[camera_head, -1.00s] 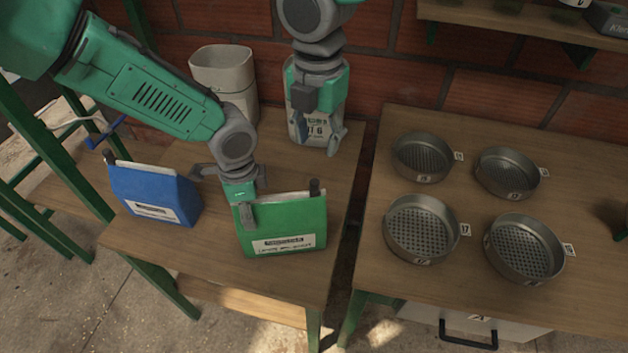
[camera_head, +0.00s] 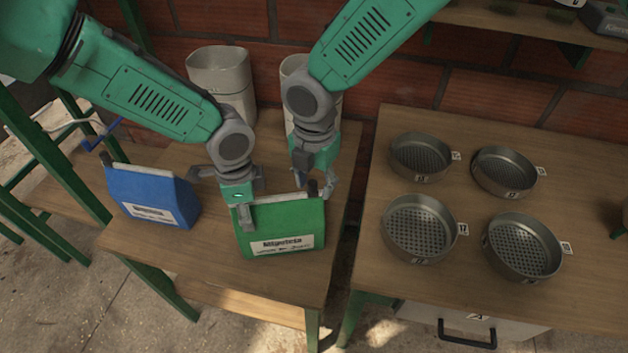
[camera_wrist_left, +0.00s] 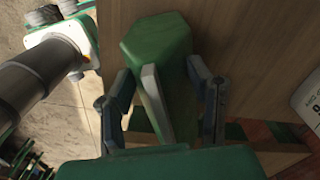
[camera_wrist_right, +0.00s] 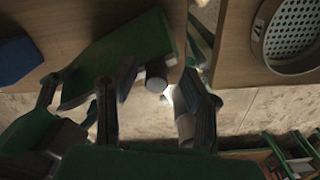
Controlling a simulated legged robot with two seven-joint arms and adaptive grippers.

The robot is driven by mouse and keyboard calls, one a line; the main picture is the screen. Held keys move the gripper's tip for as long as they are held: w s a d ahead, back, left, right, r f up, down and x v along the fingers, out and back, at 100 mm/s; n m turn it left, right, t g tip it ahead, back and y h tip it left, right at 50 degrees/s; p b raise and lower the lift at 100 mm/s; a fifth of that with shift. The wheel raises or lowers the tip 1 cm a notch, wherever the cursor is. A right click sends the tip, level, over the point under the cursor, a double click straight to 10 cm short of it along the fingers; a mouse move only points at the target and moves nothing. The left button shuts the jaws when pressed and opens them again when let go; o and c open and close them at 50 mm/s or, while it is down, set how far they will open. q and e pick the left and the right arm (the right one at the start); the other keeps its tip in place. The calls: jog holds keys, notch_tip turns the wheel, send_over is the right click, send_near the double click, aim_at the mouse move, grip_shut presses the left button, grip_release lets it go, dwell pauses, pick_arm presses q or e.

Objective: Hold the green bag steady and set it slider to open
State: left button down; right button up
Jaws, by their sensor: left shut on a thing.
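The green bag (camera_head: 283,232) stands upright near the front of the left table, with a pale strip along its top. My left gripper (camera_head: 243,200) is shut on the left part of its top. In the left wrist view, the bag (camera_wrist_left: 158,42) lies between the fingers. The slider (camera_head: 313,188) is a dark upright knob at the right end of the strip. My right gripper (camera_head: 316,185) is open around it from above. In the right wrist view, the round slider top (camera_wrist_right: 156,76) shows between the spread fingers; contact cannot be told.
A blue bag (camera_head: 150,194) stands to the left. Two pale containers (camera_head: 222,80) stand at the back, one partly hidden by my right arm. Several round sieves (camera_head: 420,228) are on the right table (camera_head: 400,285). A narrow gap separates the tables.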

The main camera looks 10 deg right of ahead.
aim_at(289, 195)
grip_shut()
jog(key=shift+a, duration=2.6)
jog(key=shift+s, duration=0.1)
grip_release()
jog(key=shift+d, duration=0.15)
jog(key=shift+r, duration=0.1)
notch_tip(289, 195, up, 12)
